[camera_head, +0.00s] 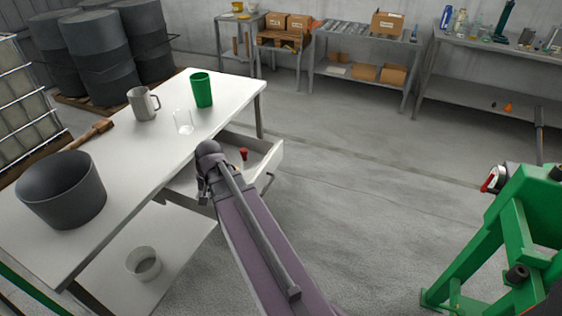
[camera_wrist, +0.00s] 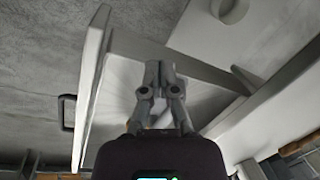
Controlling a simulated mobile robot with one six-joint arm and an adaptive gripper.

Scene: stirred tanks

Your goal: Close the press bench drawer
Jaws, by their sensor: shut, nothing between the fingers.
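The press bench drawer (camera_head: 277,157) stands pulled out from under the white bench top (camera_head: 120,165), on the bench's right side. Its front panel carries a dark handle (camera_head: 268,184). A small red-topped item (camera_head: 244,153) shows inside it. In the wrist view the drawer's front panel (camera_wrist: 92,80) and handle (camera_wrist: 68,113) are on the left, and the bench is on the right. My gripper (camera_wrist: 159,68) is shut and empty, and appears over the drawer's open inside. In the head view my arm hides part of the drawer, and the fingertips are hard to make out.
On the bench top are a dark pot (camera_head: 62,190), a wooden mallet (camera_head: 90,134), a metal mug (camera_head: 142,103), a clear glass (camera_head: 183,122) and a green cup (camera_head: 201,90). A green press frame (camera_head: 520,225) stands at right. Floor right of the drawer is clear.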

